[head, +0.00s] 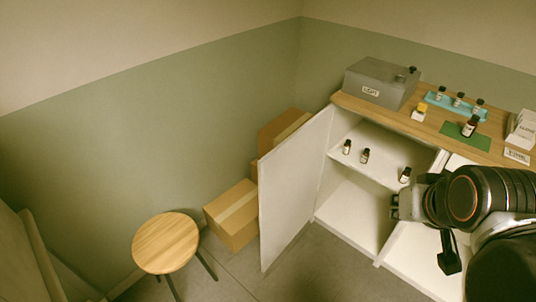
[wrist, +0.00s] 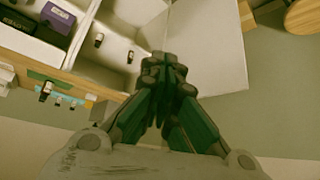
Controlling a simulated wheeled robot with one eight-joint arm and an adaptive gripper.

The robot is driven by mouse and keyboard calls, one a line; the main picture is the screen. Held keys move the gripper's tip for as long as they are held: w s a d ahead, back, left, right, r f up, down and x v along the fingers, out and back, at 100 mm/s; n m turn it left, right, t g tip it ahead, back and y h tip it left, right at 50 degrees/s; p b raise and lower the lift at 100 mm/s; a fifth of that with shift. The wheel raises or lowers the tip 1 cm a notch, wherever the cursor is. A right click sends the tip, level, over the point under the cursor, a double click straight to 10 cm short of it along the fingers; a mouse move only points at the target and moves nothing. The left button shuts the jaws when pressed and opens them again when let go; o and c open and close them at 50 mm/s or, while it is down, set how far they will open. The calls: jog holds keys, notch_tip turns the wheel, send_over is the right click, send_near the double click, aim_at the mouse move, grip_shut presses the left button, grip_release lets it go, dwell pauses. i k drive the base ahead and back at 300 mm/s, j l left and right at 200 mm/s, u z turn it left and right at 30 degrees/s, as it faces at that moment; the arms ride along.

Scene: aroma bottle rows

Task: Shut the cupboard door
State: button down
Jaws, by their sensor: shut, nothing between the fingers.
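The white cupboard door (head: 292,188) stands wide open, swung out to the left of the cupboard (head: 348,215). It also shows in the wrist view (wrist: 202,48), beyond the fingers. My gripper (head: 397,206) is at the right of the open compartment in the head view, apart from the door as far as I can tell. In the wrist view its green-padded fingers (wrist: 168,70) meet at the tips with nothing between them. Small dark bottles (head: 365,156) stand on the inner shelf (head: 385,155).
The wooden top (head: 435,128) carries a grey box (head: 380,82), a teal tray (head: 440,102) with bottles and a green mat (head: 453,135). A round stool (head: 165,243) and cardboard boxes (head: 233,214) stand left of the door. Floor (head: 330,270) before the cupboard is clear.

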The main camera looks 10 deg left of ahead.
aim_at(289, 175)
jog(key=i+l+u, duration=0.2)
jog(key=u, duration=0.15)
jog(key=i+l+u, duration=0.15)
jog(key=l+u, duration=0.2)
jog(key=u, duration=1.6)
